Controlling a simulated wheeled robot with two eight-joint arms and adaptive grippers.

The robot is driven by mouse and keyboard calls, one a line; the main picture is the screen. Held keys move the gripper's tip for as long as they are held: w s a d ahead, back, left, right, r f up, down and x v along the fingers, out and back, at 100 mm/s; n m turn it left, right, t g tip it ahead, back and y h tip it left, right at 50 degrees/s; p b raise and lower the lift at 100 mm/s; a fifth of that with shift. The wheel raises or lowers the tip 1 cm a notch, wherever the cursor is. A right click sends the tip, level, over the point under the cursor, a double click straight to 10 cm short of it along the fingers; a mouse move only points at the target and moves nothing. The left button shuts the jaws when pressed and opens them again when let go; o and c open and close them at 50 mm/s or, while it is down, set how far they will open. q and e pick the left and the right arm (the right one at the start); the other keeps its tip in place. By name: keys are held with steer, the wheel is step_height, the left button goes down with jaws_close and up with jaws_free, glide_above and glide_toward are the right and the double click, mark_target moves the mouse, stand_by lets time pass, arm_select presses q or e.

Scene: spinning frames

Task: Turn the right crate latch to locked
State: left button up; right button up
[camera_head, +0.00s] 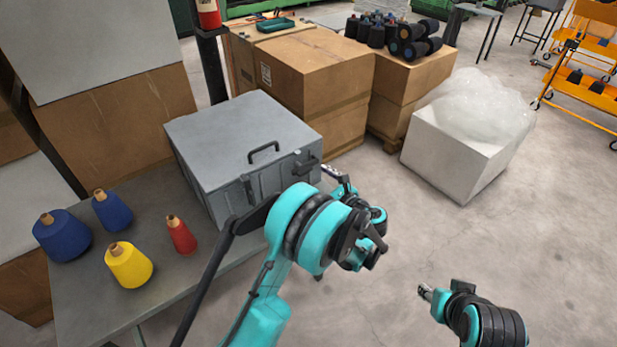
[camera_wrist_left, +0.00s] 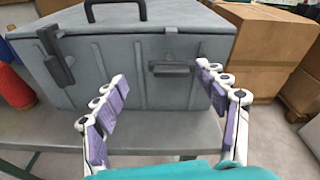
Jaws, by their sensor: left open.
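The grey crate (camera_head: 232,135) stands on a table with its lid closed. Its right latch (camera_head: 307,168) is a dark bar lying horizontally on the front face, and it also shows in the left wrist view (camera_wrist_left: 171,68). The other latch (camera_head: 249,187) stands upright on the left of that face. My left gripper (camera_wrist_left: 162,78) is open and empty, its purple-padded fingers spread on either side of the right latch, apart from it. In the head view my left arm hides part of this gripper. My right gripper (camera_head: 426,292) is over the floor, away from the crate.
Blue, yellow (camera_head: 128,266) and red (camera_head: 181,236) thread cones stand on the table left of the crate. Cardboard boxes (camera_head: 315,80) stand behind it. A white box (camera_head: 450,155) with clear wrap is at right. The floor between is clear.

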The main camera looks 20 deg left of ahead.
mark_target(307, 172)
arm_select(q)
steer(key=w+a+f, duration=0.1)
steer(key=w+f+m+y+b, duration=0.1)
steer(key=w, duration=0.1)
steer(key=w+a+f+m+t+b, duration=0.1)
steer(key=shift+w+a+f, duration=0.2)
steer(key=shift+a+f, duration=0.05)
steer(key=shift+a, duration=0.1)
steer(key=shift+w+a+r+b, duration=0.1)
steer(key=shift+w+a+b, duration=0.3)
steer(key=shift+a, duration=0.1)
jaws_close()
